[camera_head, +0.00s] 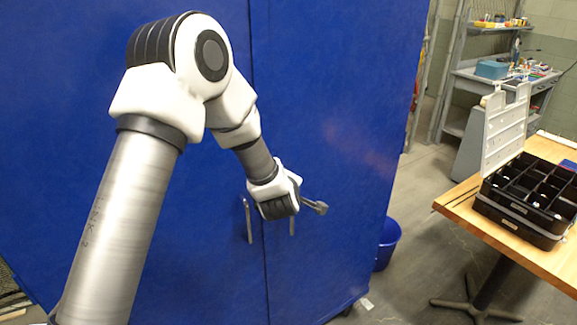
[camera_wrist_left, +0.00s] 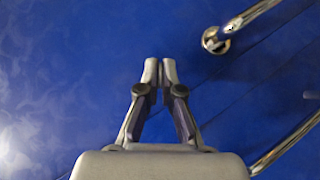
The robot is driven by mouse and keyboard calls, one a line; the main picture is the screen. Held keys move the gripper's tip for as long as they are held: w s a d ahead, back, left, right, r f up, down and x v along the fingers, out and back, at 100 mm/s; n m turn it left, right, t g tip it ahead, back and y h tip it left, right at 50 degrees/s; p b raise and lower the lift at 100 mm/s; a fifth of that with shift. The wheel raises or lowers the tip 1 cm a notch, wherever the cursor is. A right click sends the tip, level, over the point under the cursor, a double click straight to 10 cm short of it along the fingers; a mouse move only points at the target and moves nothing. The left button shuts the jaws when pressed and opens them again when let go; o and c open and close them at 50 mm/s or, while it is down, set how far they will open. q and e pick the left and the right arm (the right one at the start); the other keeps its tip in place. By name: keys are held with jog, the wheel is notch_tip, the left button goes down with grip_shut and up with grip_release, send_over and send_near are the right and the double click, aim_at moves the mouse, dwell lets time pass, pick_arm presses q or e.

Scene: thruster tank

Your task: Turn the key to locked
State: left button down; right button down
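The key is not clearly visible in either view. My right gripper is not in view.
Two metal handles, the left (camera_head: 248,220) and right (camera_head: 291,226), flank the door seam. A blue bucket (camera_head: 388,244) stands right of the cabinet. A wooden table (camera_head: 466,209) with an open black organiser case (camera_head: 516,222) is at right. Floor between cabinet and table is mostly clear.

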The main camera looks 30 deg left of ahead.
pick_arm(q)
jog(key=m+g+p, duration=0.1)
jog(key=g+p, duration=0.1)
jog(key=p, duration=0.2)
jog(key=r+m+g+p, duration=0.1)
jog(key=g+p, duration=0.1)
jog(key=p, duration=0.3)
jog(key=shift+w+m+y, duration=0.2)
jog(key=shift+m+y, duration=0.1)
jog(key=shift+y, duration=0.1)
jog(key=shift+w+d+f+m+g+p, duration=0.1)
jog(key=shift+f+m+g+p, duration=0.1)
jog(key=shift+m+g+p, duration=0.35)
jog(key=shift+w+m+g+y, duration=0.1)
jog(key=shift+m+g+y, duration=0.5)
jog(key=shift+g, duration=0.85)
jog(key=c, duration=1.4)
grip_release()
jog(key=shift+o, duration=0.2)
jog(key=shift+f, duration=0.1)
jog(key=v, duration=1.2)
jog(key=shift+w, duration=0.15)
